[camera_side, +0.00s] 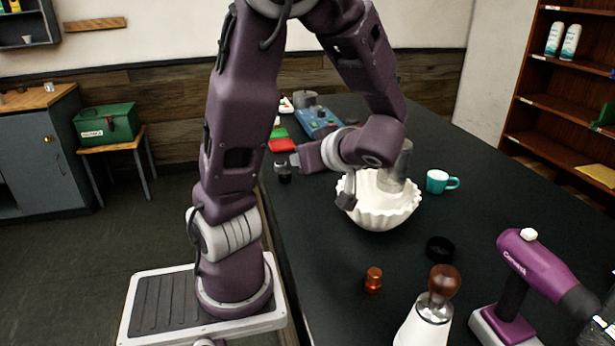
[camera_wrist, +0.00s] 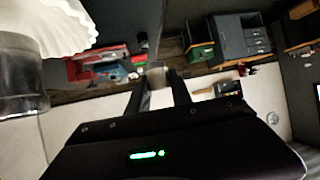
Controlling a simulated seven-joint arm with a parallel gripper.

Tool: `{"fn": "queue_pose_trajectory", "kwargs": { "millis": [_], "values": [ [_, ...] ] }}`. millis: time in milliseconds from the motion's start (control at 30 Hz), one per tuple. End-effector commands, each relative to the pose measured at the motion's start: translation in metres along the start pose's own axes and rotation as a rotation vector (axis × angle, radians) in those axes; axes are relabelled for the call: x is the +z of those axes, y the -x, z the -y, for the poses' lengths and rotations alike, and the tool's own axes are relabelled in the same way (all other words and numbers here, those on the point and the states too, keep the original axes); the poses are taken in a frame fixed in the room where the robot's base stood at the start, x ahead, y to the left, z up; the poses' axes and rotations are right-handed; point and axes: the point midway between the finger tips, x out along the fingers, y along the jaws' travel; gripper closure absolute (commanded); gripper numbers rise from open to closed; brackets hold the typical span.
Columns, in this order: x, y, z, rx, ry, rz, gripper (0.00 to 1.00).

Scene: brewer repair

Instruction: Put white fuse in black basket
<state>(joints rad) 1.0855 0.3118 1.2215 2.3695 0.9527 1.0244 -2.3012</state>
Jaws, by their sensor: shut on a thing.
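My gripper (camera_wrist: 158,88) points level to the left in the side view (camera_side: 294,160), above the dark counter and left of the white bowl. Its fingers are shut on a small pale grey-white piece (camera_wrist: 157,74), which looks like the white fuse. Its shape is blurred, and in the side view I cannot separate it from the fingertips. I cannot pick out a black basket in either view.
A fluted white bowl (camera_side: 378,212) stands under my wrist, with a clear cylinder (camera_side: 399,168) above it. A teal cup (camera_side: 437,181), black ring (camera_side: 440,248), orange piece (camera_side: 373,280), and purple machine (camera_side: 530,260) stand around. A blue box (camera_side: 318,122) is farther back.

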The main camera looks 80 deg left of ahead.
Motion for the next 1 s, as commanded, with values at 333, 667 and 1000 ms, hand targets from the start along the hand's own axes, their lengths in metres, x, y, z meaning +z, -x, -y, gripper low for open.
{"fn": "queue_pose_trajectory", "kwargs": {
  "millis": [333,667,1000],
  "values": [
    [-0.007,0.003,-0.001,0.005,0.007,-0.004,1.0],
    [-0.029,0.016,-0.001,0.01,0.011,0.006,1.0],
    [-0.059,0.024,-0.039,0.131,-0.06,-0.004,1.0]
  ]
}}
